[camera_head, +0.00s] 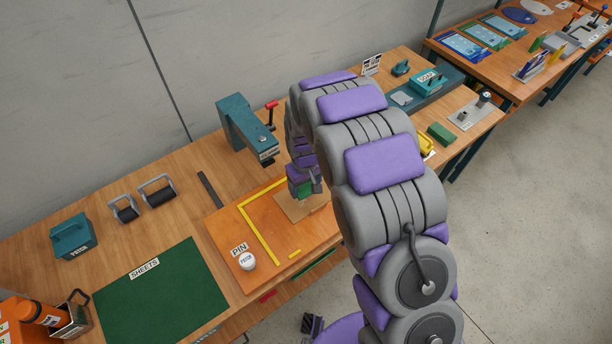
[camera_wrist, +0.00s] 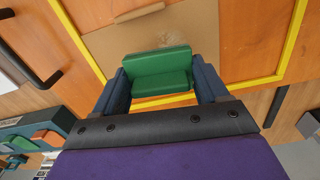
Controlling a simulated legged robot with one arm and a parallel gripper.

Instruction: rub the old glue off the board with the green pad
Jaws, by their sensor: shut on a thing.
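My gripper (camera_head: 304,186) is shut on the green pad (camera_wrist: 158,82), with one dark finger on each side of it in the wrist view. The pad also shows low at the gripper in the head view (camera_head: 306,189). Below it lies the tan board (camera_head: 290,208), which also shows in the wrist view (camera_wrist: 110,45). A faint rough patch of old glue (camera_wrist: 168,42) shows on the board just beyond the pad. The pad is over the board; I cannot tell if it touches. My arm hides part of the board in the head view.
The orange work panel (camera_head: 233,228) has a yellow L-shaped edge (camera_head: 257,232) and a white PIN puck (camera_head: 247,261). A teal press (camera_head: 245,130) stands behind. A green sheet mat (camera_head: 160,295) lies left. Another green block (camera_head: 440,134) lies right.

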